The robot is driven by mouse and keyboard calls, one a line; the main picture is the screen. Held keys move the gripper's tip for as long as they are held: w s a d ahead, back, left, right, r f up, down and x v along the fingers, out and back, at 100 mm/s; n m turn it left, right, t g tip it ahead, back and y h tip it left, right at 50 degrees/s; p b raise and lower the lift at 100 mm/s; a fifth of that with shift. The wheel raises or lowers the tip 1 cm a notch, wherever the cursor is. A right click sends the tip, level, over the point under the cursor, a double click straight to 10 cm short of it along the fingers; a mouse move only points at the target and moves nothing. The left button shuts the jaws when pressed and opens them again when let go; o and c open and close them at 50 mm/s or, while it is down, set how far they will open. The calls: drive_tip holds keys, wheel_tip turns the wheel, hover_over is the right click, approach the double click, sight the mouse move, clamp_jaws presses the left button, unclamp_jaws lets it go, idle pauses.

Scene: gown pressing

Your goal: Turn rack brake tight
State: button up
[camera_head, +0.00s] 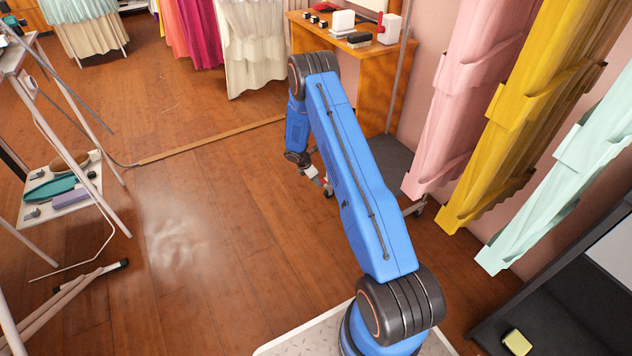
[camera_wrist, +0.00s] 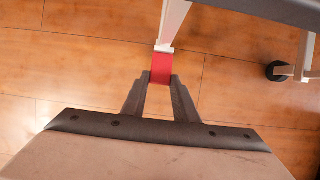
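The red brake tab (camera_wrist: 161,66) is at the end of a pale rack bar (camera_wrist: 172,24) in the wrist view. My gripper (camera_wrist: 160,78) has one finger along each side of the tab, with no clear gap, and appears shut on it. In the head view my gripper (camera_head: 316,174) is low near the floor, left of the hanging gowns, and is small and partly hidden by my blue arm. The rack's base is mostly hidden there behind my arm.
Pink (camera_head: 463,100), yellow (camera_head: 540,110) and mint (camera_head: 570,175) gowns hang at the right. A wooden desk (camera_head: 345,75) stands behind my arm. A dark caster (camera_wrist: 277,71) is at the right in the wrist view. A pale-legged stand (camera_head: 105,185) is at left. The middle floor is clear.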

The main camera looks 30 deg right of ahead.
drive_tip(key=shift+a+f, duration=0.1)
drive_tip(key=shift+a, duration=0.05)
drive_tip(key=shift+a+f+h, duration=0.1)
drive_tip(key=shift+f+h, duration=0.55)
drive_tip(key=shift+h, duration=0.6)
drive_tip(key=shift+a+f+h, duration=0.15)
drive_tip(key=shift+f+h, duration=0.55)
drive_tip(key=shift+h, duration=0.6)
drive_tip(key=shift+a+f+h, duration=0.1)
drive_tip(key=shift+f+h, duration=0.55)
drive_tip(key=shift+h, duration=0.6)
drive_tip(key=o, duration=1.1)
drive_tip(key=shift+c, duration=0.2)
drive_tip(key=v, duration=1.7)
drive_tip(key=shift+s+a+f, duration=0.15)
drive_tip(key=shift+s+a, duration=0.05)
drive_tip(key=shift+a, duration=0.05)
